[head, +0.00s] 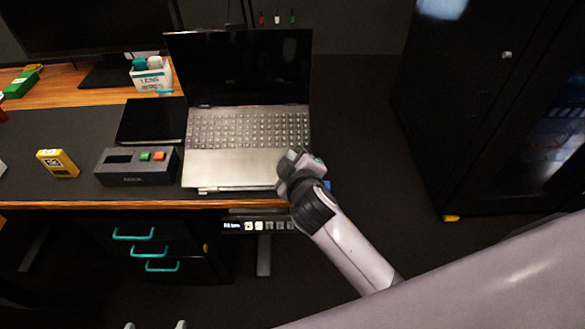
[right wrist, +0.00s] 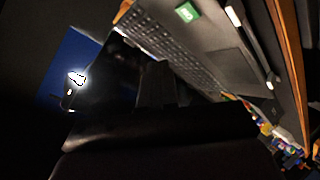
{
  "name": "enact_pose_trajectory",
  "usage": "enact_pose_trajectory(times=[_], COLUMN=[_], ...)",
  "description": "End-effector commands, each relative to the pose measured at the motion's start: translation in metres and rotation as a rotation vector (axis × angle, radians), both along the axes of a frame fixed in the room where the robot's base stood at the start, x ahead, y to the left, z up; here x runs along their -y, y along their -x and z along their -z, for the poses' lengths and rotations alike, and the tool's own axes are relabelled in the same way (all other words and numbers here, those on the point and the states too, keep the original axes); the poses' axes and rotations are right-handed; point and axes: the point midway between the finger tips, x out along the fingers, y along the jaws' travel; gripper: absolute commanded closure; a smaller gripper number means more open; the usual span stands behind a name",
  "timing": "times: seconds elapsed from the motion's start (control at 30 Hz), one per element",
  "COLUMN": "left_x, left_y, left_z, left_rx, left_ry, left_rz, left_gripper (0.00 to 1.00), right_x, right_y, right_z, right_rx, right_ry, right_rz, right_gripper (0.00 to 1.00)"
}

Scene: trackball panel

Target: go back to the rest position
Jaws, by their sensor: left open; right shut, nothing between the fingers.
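My right gripper (head: 299,160) is at the right front corner of the open laptop (head: 235,168), near the desk's front edge. It is shut with nothing between its fingers; I cannot tell whether it touches the laptop. In the right wrist view the dark fingers (right wrist: 157,88) show in the middle, with the laptop keyboard (right wrist: 165,45) beyond them. The fingertips of my left gripper (head: 155,325) just show at the bottom edge of the head view, apart from each other, below the drawers. It is open; the rest of it is out of view.
A dark box (head: 120,178) with green and orange buttons and a yellow block (head: 58,164) stand left of the laptop. A small control panel (head: 258,226) hangs under the desk edge, near my right arm. Drawers with teal handles (head: 133,236) are below. A black cabinet (head: 470,110) stands right.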

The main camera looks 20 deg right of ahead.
Motion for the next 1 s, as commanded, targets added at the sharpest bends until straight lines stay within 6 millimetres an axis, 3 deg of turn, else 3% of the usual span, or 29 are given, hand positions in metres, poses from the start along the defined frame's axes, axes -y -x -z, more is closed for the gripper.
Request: enact_pose_trajectory(times=[0.33,0.47,0.57,0.73,0.9,1.0], left_x=[0.000,0.000,0.000,0.000,0.000,0.000], left_y=[0.000,0.000,0.000,0.000,0.000,0.000], left_z=[0.000,0.000,0.000,0.000,0.000,0.000], left_rx=[0.000,-0.001,-0.001,-0.001,-0.001,-0.001], left_ry=[0.000,0.000,0.000,0.000,0.000,0.000], left_rz=[0.000,0.000,0.000,0.000,0.000,0.000], left_gripper=[0.00,0.00,0.00,0.00,0.00,0.00], right_x=[0.000,0.003,0.008,0.020,0.034,0.042], right_y=[0.001,0.017,0.045,0.111,0.175,0.202], right_z=[0.002,0.022,0.053,0.102,0.129,0.136], right_rx=[-0.003,-0.038,-0.089,-0.177,-0.233,-0.248], right_ry=[-0.004,-0.056,-0.151,-0.369,-0.568,-0.652], right_rz=[-0.001,-0.007,-0.015,-0.002,0.047,0.078], right_gripper=[1.00,1.00,1.00,1.00,1.00,1.00])
